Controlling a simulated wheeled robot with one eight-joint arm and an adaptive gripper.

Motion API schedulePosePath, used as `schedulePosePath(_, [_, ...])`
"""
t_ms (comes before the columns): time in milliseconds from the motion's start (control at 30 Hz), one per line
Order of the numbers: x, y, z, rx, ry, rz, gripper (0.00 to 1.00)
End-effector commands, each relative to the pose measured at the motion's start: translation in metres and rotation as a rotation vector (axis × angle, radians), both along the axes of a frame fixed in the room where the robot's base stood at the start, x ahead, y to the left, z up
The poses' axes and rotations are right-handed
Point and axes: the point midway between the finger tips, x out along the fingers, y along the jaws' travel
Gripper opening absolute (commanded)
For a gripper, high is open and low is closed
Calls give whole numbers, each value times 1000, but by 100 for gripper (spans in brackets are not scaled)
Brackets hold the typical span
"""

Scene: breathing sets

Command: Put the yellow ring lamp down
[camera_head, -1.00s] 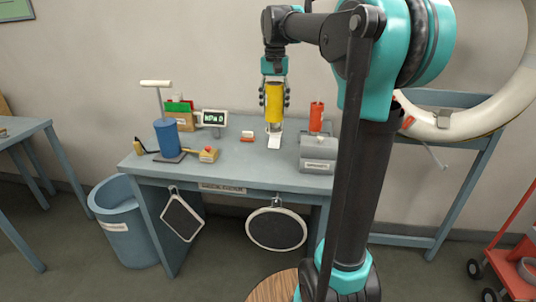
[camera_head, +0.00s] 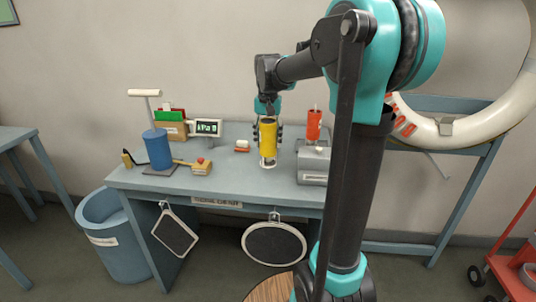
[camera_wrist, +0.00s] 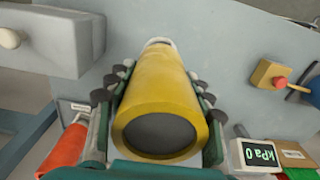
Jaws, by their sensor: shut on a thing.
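The yellow ring lamp (camera_head: 267,139) is a yellow cylinder with a pale lower end. It is upright at the front middle of the blue-grey table (camera_head: 232,183). My gripper (camera_head: 267,132) is shut on its sides from above. In the wrist view the yellow ring lamp (camera_wrist: 162,100) fills the middle, its dark round end toward the camera, with the fingers of my gripper (camera_wrist: 158,100) on both sides. Its lower end is at or just above the tabletop; I cannot tell whether it touches.
A grey box (camera_head: 313,165) stands close to the right, with a red cylinder (camera_head: 314,125) behind it. A small red and white item (camera_head: 242,146) lies to the left. Further left are a yellow button box (camera_head: 201,166), a display (camera_head: 206,129) and a blue pump (camera_head: 158,149).

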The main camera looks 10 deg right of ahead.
Motion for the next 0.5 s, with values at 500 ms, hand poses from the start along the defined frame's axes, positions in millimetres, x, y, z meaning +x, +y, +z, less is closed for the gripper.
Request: schedulePosePath(500, [1,0,-54,0,0,0,9])
